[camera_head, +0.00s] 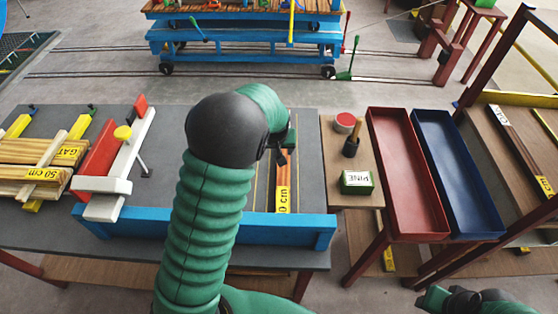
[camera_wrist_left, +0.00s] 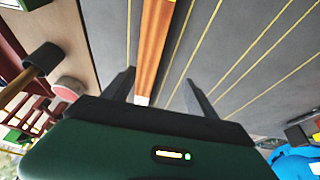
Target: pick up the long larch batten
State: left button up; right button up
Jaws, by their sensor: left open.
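An orange-brown batten (camera_head: 283,175) with a yellow label ending in "0 cm" lies lengthwise on the grey bench top, its near end by the blue rail. My forearm covers part of the view around it, and its wood name cannot be read. My left gripper (camera_head: 285,147) is over the batten, mostly hidden by my wrist. In the left wrist view my left gripper (camera_wrist_left: 158,92) is open, with the batten (camera_wrist_left: 155,45) running between its two apart fingers; neither finger clearly touches it. My right gripper (camera_head: 440,298) shows partly at the lower right; its jaws are unclear.
A red and white clamp-like fixture (camera_head: 110,160) and pale labelled battens (camera_head: 40,160) are on the left. The blue rail (camera_head: 180,226) edges the bench. A green PINE block (camera_head: 356,182), red tray (camera_head: 405,170) and blue tray (camera_head: 455,170) stand right. More battens lie on the right shelf.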

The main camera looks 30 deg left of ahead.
pick_arm(q)
jog(key=w+f, duration=0.1)
jog(key=w+d+f, duration=0.1)
jog(key=f, duration=0.1)
jog(key=w+f, duration=0.2)
jog(key=shift+d+f, duration=0.25)
jog(key=shift+d, duration=0.1)
jog(key=f, duration=0.1)
jog(key=a+f, duration=0.2)
jog(key=shift+w, duration=0.3)
jog(key=shift+a+f, duration=0.2)
jog(key=shift+a, duration=0.05)
jog(key=shift+w+d, duration=0.15)
jog(key=shift+d, duration=0.2)
jog(key=shift+c, duration=0.7)
jog(key=shift+w+d+r, duration=0.1)
jog(key=shift+d+r, duration=0.05)
jog(key=shift+d, duration=0.2)
jog(key=c, duration=0.9)
jog(key=shift+a, duration=0.4)
grip_shut()
pick_arm(e)
jog(key=shift+w+d+f, duration=0.35)
jog(key=shift+w+d, duration=0.05)
jog(key=shift+d, duration=0.25)
